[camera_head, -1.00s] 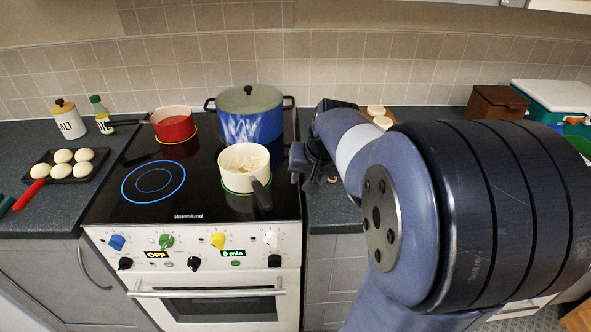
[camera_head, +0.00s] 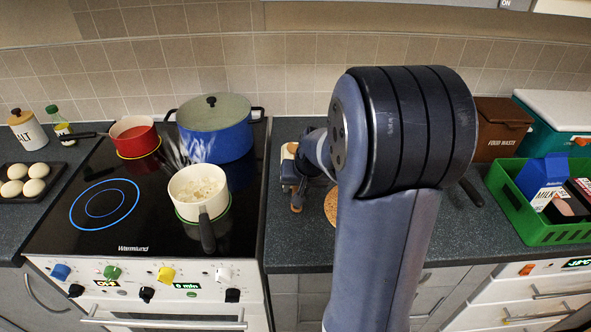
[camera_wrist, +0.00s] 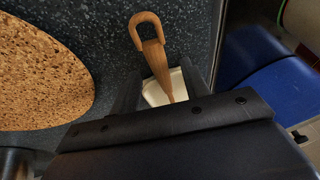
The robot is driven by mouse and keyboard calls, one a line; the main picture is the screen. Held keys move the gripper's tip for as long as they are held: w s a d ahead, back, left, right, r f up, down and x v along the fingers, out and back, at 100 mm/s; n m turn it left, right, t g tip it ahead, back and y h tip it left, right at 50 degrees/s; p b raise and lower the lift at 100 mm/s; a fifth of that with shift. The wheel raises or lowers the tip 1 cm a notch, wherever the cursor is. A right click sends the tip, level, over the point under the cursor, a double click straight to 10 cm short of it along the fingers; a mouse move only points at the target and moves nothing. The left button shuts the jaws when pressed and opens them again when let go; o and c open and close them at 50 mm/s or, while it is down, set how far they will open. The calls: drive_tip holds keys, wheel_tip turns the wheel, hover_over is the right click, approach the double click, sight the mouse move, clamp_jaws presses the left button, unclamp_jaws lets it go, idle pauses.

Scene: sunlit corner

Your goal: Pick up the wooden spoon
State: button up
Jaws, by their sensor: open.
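In the wrist view, the wooden spoon (camera_wrist: 154,56) shows as a brown wooden piece with a looped end. Its narrow end runs down over a cream-white dish or holder (camera_wrist: 158,94), which my gripper partly hides. My gripper (camera_wrist: 160,84) is open, with one dark finger on each side of the spoon. I cannot tell whether either finger touches it. In the head view, my gripper (camera_head: 294,190) is over the counter just right of the stove.
A cork mat (camera_wrist: 38,75) lies beside the gripper; it also shows in the head view (camera_head: 331,207). The blue pot (camera_head: 215,141) and cream saucepan (camera_head: 198,186) stand on the stove to the left. A green crate (camera_head: 535,232) and brown food waste bin (camera_head: 500,128) are to the right.

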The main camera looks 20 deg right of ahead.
drive_tip(key=shift+w+f, duration=0.2)
drive_tip(key=shift+f, duration=0.25)
drive_tip(key=shift+c, duration=0.4)
clamp_jaws()
